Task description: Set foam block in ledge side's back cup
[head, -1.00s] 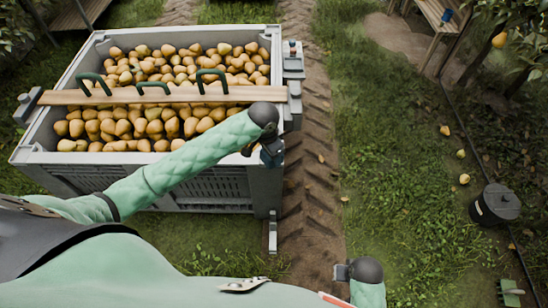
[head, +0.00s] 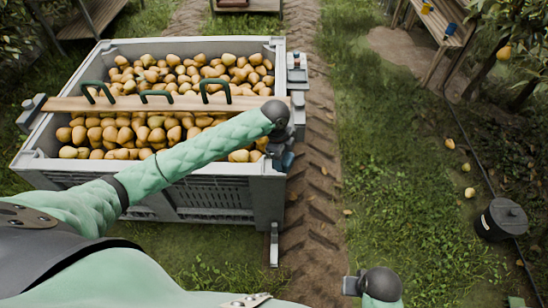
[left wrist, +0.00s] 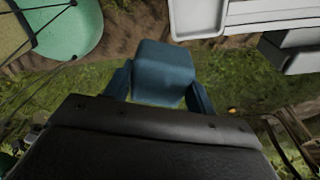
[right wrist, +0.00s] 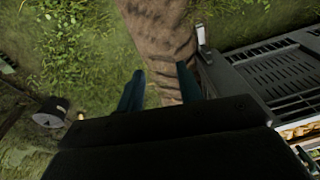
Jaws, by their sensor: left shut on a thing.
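My left gripper (head: 284,160) is by the near right corner of the pear bin (head: 225,186). In the left wrist view its two fingers (left wrist: 160,90) are shut on a blue block, which I take to be the foam block (left wrist: 163,70). The block is held over grass, apart from the pale structures at the top of that view. A grey ledge (head: 297,75) sticks out from the bin's right side, with small items on it. I cannot make out its cups. My right gripper (right wrist: 160,88) is open and empty, over grass and the dirt track.
A wooden plank (head: 150,103) with green handles lies across the pear-filled bin. A black lidded bucket (head: 502,219) stands on the grass at right. A wooden bench (head: 440,30) is at the back right. The dirt track (head: 318,200) beside the bin is clear.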

